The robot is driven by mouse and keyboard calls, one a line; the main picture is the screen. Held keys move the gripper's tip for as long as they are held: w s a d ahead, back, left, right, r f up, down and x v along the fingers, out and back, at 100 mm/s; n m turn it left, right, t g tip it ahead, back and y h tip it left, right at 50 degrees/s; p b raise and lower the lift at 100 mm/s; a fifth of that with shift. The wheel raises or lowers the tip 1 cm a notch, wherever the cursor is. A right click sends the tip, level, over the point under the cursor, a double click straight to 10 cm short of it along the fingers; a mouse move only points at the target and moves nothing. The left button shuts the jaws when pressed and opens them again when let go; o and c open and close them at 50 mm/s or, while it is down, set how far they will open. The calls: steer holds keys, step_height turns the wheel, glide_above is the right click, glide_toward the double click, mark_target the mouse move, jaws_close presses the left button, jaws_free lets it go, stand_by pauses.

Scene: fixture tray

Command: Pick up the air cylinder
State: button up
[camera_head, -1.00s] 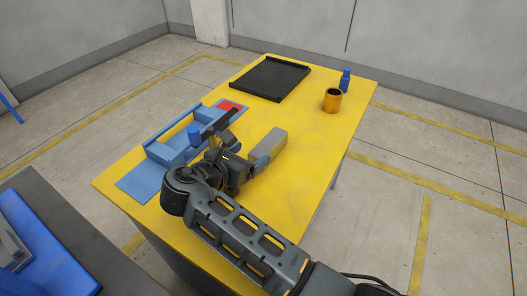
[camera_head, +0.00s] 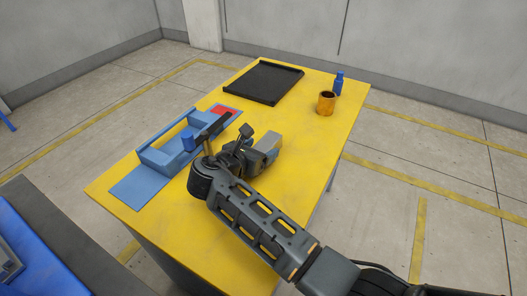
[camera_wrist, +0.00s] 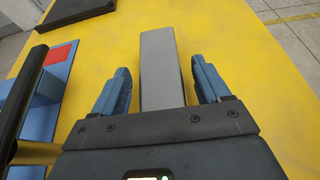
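A long grey rectangular bar, seemingly the air cylinder (camera_head: 268,142), lies on the yellow table; my gripper partly hides it in the head view. In the wrist view, the air cylinder (camera_wrist: 160,65) runs lengthwise away from me between the two fingers. My gripper (camera_wrist: 160,78) is open, with a finger on each side of the bar and yellow table showing in both gaps. In the head view, my gripper (camera_head: 254,146) is low at the bar's near end. The fingers do not appear to touch it.
A black tray (camera_head: 262,97), orange cup (camera_head: 326,104) and blue bottle (camera_head: 338,84) stand farther back. The table's right side is clear.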

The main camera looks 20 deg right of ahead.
jaws_close()
steer(key=shift+r, duration=0.1)
stand_by(0.4)
